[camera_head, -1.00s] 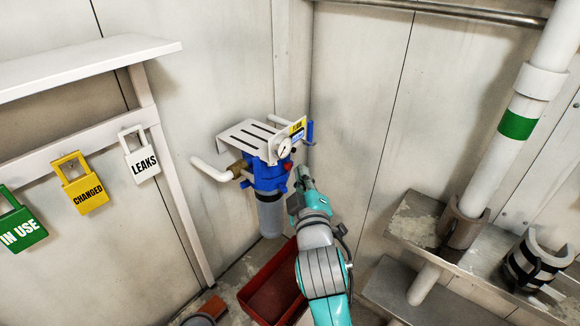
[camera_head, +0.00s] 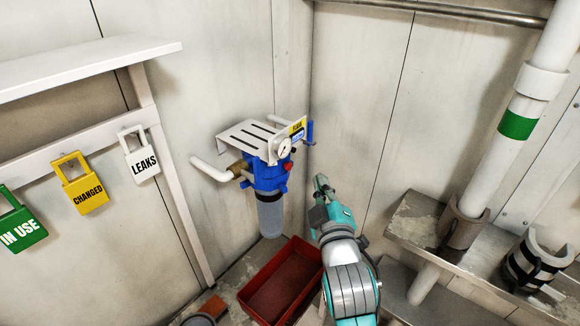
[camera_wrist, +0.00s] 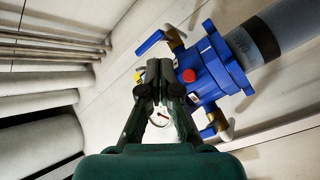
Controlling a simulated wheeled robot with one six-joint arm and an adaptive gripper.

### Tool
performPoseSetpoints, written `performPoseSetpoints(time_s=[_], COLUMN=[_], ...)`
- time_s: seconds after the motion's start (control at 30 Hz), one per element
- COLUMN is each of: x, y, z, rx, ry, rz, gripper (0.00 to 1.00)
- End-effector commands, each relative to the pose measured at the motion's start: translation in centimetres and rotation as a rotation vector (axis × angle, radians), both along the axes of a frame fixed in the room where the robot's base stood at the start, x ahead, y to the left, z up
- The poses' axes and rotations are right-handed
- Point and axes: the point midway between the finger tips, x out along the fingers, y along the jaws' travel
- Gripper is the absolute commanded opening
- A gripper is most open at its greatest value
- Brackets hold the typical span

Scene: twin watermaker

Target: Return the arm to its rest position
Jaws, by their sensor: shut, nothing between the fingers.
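My gripper (camera_head: 321,184) is at the end of my teal and grey arm, to the right of the blue filter housing (camera_head: 268,176) and apart from it in the head view. In the wrist view my gripper (camera_wrist: 160,68) shows its two dark fingers together, with nothing held. The filter housing (camera_wrist: 205,75) lies beyond the fingers there, with a red button (camera_wrist: 189,75) on it. Its clear-grey bowl (camera_head: 270,216) hangs below in the head view. A round gauge (camera_head: 284,148) sits at the white slotted bracket (camera_head: 250,135).
A red tray (camera_head: 262,300) stands on the floor below the housing. Tags for leaks (camera_head: 142,163), changed (camera_head: 83,190) and in use (camera_head: 20,225) hang at left. A white pipe with a green band (camera_head: 516,126) and a metal shelf (camera_head: 415,225) are at right.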

Motion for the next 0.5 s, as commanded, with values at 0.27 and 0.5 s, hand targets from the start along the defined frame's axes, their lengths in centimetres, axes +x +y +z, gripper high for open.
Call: performPoseSetpoints(time_s=[0.27,0.5], x=[-0.5,-4.7], y=[-0.3,-2.3], z=[-1.1,-7.5], rx=[0.008,0.082], ry=[0.009,0.063], rz=[0.001,0.005], gripper=[0.00,0.00])
